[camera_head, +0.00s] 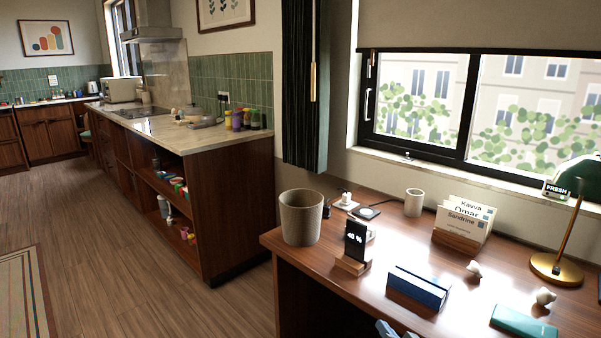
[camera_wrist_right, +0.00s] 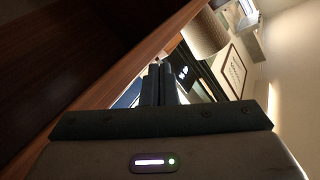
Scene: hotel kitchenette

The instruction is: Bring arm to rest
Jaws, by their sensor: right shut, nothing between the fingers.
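My right gripper (camera_head: 394,330) just enters the bottom edge of the head view, in front of the desk's front edge; only a small grey-blue part shows. In the right wrist view its two dark fingers (camera_wrist_right: 160,84) are together with nothing between them. The wrist view is tilted, with the dark desk side to the left. My left gripper is not in view.
The wooden desk (camera_head: 390,277) holds a bin (camera_head: 300,217), a phone on a stand (camera_head: 356,241), a blue block-like item (camera_head: 418,287), a card holder (camera_head: 459,240), a lamp (camera_head: 556,267) and a teal item (camera_head: 523,322). Open floor (camera_head: 120,270) lies left.

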